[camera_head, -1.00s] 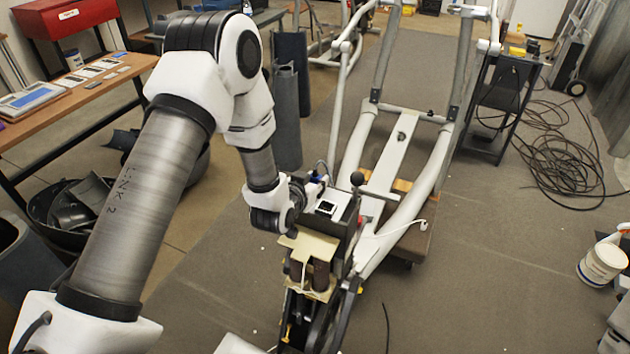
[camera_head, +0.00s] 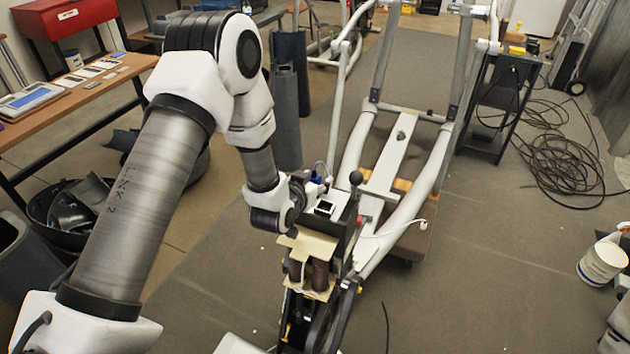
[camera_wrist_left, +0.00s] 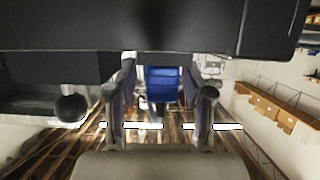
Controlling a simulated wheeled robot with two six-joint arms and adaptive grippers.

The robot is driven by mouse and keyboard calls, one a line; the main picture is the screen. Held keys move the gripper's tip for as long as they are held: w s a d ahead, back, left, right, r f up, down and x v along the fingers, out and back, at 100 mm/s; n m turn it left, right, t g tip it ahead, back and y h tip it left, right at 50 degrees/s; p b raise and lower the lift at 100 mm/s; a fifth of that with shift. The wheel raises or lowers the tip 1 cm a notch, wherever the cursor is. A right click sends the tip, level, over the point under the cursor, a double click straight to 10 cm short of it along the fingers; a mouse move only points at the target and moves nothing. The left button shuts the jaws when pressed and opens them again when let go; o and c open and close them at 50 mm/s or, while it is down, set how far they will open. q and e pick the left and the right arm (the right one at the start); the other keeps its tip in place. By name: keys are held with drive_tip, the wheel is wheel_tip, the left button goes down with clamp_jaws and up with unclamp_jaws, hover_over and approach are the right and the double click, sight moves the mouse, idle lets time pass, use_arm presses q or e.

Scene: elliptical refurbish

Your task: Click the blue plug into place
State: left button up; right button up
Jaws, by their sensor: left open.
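The blue plug (camera_wrist_left: 163,84) shows in the left wrist view between the two fingers of my left gripper, near their tips. Gaps show beside it, so the fingers stand apart around it and are open. In the head view my left gripper (camera_head: 311,187) is small, at the end of my arm, beside the dark housing (camera_head: 339,222) of the elliptical. A bit of blue (camera_head: 316,180) shows there. The plug's far end and its socket are hidden, so I cannot tell how it is seated. My right gripper is not in view.
The white elliptical frame (camera_head: 351,160) rises behind the housing. A dark ball-topped lever (camera_head: 356,178) stands close to the gripper. A thin white cable (camera_head: 395,236) runs to the right. Black cable coils (camera_head: 565,160) and a white bucket (camera_head: 602,262) lie on the right floor.

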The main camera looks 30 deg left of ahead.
use_arm(q)
drive_tip(key=v, duration=1.2)
